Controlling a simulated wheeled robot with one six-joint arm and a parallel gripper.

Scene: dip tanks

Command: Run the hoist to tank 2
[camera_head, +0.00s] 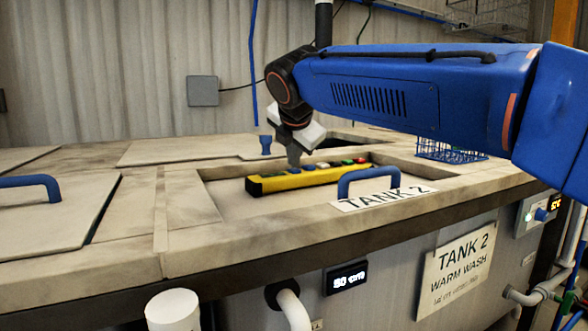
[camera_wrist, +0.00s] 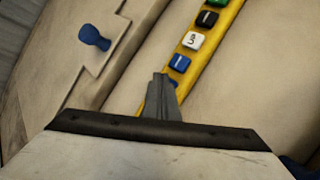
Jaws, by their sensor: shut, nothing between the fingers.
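A yellow push-button pendant (camera_head: 285,182) lies on the pale lid of tank 2, in a shallow recess. In the wrist view the pendant (camera_wrist: 233,14) runs diagonally, with blue (camera_wrist: 180,63), white (camera_wrist: 193,41), black (camera_wrist: 207,18) and green (camera_wrist: 218,3) buttons in a row. The white button's mark is too small to read surely. My gripper (camera_head: 294,163) is shut and empty, pointing down at the pendant's left part. The hoist is not clearly identifiable.
A blue handle (camera_head: 368,179) stands just in front of the pendant, beside a TANK 2 label (camera_head: 383,198). A TANK 2 WARM WASH sign (camera_head: 456,266) hangs on the front. A blue wire basket (camera_head: 452,150) sits to the right. A blue knob (camera_head: 266,144) stands behind.

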